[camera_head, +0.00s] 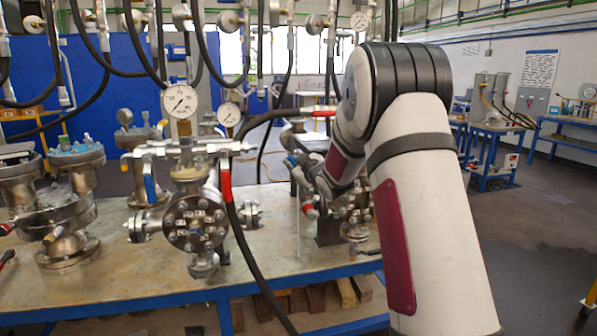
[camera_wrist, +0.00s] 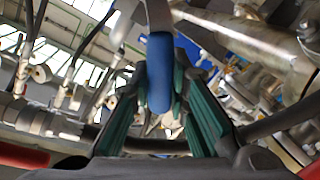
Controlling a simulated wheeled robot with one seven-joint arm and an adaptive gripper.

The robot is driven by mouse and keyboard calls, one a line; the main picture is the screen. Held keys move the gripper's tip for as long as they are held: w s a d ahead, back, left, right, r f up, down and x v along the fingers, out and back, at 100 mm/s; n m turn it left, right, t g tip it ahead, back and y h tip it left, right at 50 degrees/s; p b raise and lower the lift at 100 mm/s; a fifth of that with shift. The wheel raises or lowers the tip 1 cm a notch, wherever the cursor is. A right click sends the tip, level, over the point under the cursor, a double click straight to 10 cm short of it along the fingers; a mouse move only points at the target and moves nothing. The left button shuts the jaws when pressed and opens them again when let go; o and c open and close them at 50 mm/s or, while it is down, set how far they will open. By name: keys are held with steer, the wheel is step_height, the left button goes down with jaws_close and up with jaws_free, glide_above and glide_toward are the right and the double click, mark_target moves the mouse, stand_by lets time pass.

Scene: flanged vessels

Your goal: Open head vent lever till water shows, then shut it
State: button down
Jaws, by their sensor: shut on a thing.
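A blue-sleeved lever (camera_wrist: 160,75) stands upright in the middle of the wrist view. My gripper (camera_wrist: 163,108) has its green-padded fingers on both sides of the lever and is shut on it. In the head view my gripper (camera_head: 308,172) is at the vessel right of the table's middle, partly hidden behind my own wrist and forearm. That flanged vessel (camera_head: 357,217) is largely covered by my arm. I cannot see any water at an outlet in either view.
A second flanged vessel (camera_head: 195,222) with a dial gauge (camera_head: 180,101), a blue lever (camera_head: 150,188) and a red lever (camera_head: 225,180) stands left of my gripper. Black hoses (camera_head: 245,245) hang around it. Larger vessels (camera_head: 62,205) crowd the table's left. Open floor (camera_head: 545,235) lies right.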

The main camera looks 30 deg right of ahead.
steer(key=a+f+n+g+h+b, duration=0.1)
steer(key=f+n+b, duration=0.5)
steer(key=b, duration=1.4)
steer(key=w+a+n+h, duration=0.1)
steer(key=a+n, duration=0.1)
steer(key=n, duration=0.1)
steer(key=shift+f, duration=0.15)
steer(key=c, duration=1.5)
jaws_free()
steer(key=v, duration=1.2)
steer(key=shift+a, duration=0.25)
